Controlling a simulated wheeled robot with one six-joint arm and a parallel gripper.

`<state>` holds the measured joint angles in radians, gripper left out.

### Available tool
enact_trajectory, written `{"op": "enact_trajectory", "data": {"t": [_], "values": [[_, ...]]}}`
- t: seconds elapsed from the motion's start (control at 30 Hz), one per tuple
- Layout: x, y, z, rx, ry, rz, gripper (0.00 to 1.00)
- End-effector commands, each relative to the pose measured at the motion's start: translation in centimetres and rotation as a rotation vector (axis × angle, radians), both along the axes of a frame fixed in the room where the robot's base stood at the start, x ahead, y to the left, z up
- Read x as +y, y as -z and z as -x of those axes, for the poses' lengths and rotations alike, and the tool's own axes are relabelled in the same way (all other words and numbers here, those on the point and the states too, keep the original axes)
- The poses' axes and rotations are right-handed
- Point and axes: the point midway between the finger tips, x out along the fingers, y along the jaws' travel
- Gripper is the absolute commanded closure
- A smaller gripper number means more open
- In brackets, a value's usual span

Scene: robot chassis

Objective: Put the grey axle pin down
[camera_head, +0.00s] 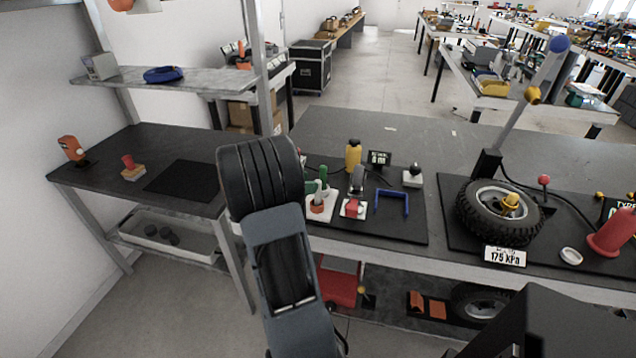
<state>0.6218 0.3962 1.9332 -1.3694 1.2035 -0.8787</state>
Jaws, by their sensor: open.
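My arm rises through the middle of the camera_head view, and its black ribbed section covers part of the bench. My gripper is not visible; the arm may be hiding it. I cannot make out the grey axle pin for certain. A dark grey rounded piece (357,180) stands behind a red block (353,208) on a white plate, but I cannot tell whether it is the pin. A black mat (410,232) on the long workbench (330,130) bears these things.
A blue bracket (393,196), a yellow bottle (353,154), a green-and-red item (319,190) and a black-knobbed block (412,177) stand nearby. A tyred wheel (480,215) and a red cone (612,235) are right. The left bench (110,160) has a bare dark mat (185,180).

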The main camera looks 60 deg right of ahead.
Motion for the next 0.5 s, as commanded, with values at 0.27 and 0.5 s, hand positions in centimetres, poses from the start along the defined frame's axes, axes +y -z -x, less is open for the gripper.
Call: {"op": "enact_trajectory", "data": {"t": [0.27,0.5], "values": [[3.7,-1.7,-2.0,-0.001,-0.003,0.001,0.5],[5.0,-2.3,-2.6,0.0,0.0,-0.001,0.5]]}}
